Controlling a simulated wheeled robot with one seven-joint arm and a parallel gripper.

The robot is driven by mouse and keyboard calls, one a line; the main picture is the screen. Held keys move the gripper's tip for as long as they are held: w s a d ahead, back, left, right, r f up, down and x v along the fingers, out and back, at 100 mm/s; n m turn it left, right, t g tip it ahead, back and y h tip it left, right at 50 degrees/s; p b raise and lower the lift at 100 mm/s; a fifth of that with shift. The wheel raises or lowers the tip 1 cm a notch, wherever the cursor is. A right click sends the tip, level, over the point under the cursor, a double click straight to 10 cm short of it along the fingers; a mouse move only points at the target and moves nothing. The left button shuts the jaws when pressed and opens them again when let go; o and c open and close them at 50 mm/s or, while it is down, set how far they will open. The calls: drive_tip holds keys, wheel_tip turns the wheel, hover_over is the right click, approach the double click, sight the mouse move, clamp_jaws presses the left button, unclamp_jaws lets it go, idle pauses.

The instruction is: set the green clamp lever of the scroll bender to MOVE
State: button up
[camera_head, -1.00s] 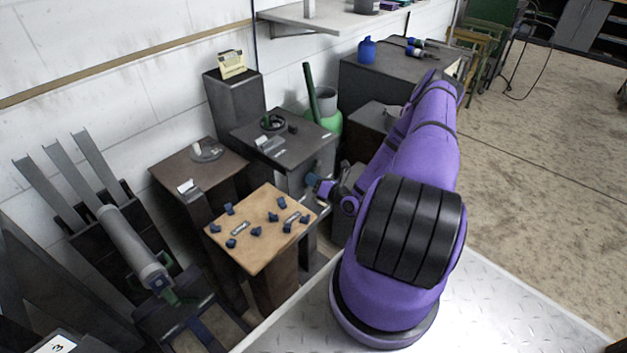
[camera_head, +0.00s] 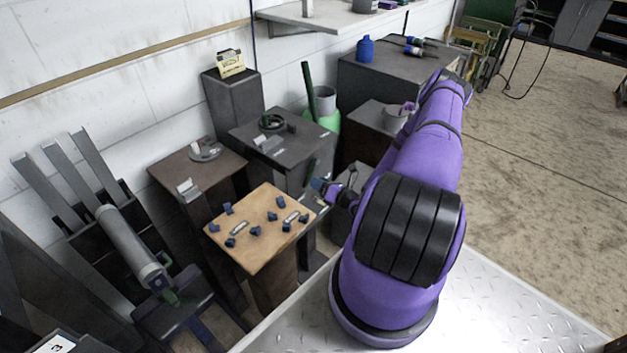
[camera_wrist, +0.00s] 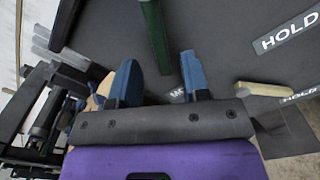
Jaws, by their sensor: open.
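The scroll bender (camera_head: 290,140) is a dark grey block with a round scroll form on top. Its green clamp lever shows in the wrist view (camera_wrist: 155,35) as a dark green bar against a dark panel, and a dark green piece that looks like it shows beside my gripper in the head view (camera_head: 311,170). My gripper (camera_wrist: 160,82) is open, with blue fingertips. In the wrist picture the lever's end lies between the two fingertips; I see no contact. A label (camera_wrist: 178,93) starting with "M" is partly hidden by the right finger. A HOLD label (camera_wrist: 288,32) lies to the right.
A cream peg (camera_wrist: 262,89) sticks out right of my gripper, near a second HOLD label (camera_wrist: 300,95). A wooden-topped stand (camera_head: 260,245) with several blue pieces is in front of the bender.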

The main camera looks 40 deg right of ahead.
drive_tip(key=s, duration=0.7)
drive_tip(key=shift+s+d, duration=0.15)
drive_tip(key=shift+d, duration=0.1)
drive_tip(key=w+a+r+n+g+y, duration=0.2)
drive_tip(key=w+r+n+y, duration=0.1)
drive_tip(key=r+n+y, duration=0.4)
drive_tip(key=w+a+r+n+g+y, duration=0.2)
drive_tip(key=w+r+n+y, duration=0.15)
drive_tip(key=r, duration=0.45)
drive_tip(key=a+r+n+g, duration=0.5)
drive_tip(key=a+r+n, duration=0.15)
drive_tip(key=r, duration=0.25)
drive_tip(key=a+r+n+g, duration=0.5)
drive_tip(key=a+r+n, duration=0.15)
drive_tip(key=r, duration=0.25)
drive_tip(key=s+a+r+n+g+h, duration=0.2)
drive_tip(key=s+a+r+n+h, duration=0.15)
drive_tip(key=r+n, duration=0.2)
drive_tip(key=s+a+r+n+g+h, duration=0.2)
drive_tip(key=s+a+r+n, duration=0.3)
drive_tip(key=r, duration=0.2)
drive_tip(key=s+a+r+n+t+h, duration=0.2)
drive_tip(key=s+r+n+t+h, duration=0.3)
drive_tip(key=s+r+n, duration=0.3)
drive_tip(key=s+r+h, duration=0.1)
drive_tip(key=s+r, duration=0.2)
drive_tip(key=s, duration=0.1)
drive_tip(key=shift+a+r, duration=0.15)
drive_tip(key=shift+a, duration=0.25)
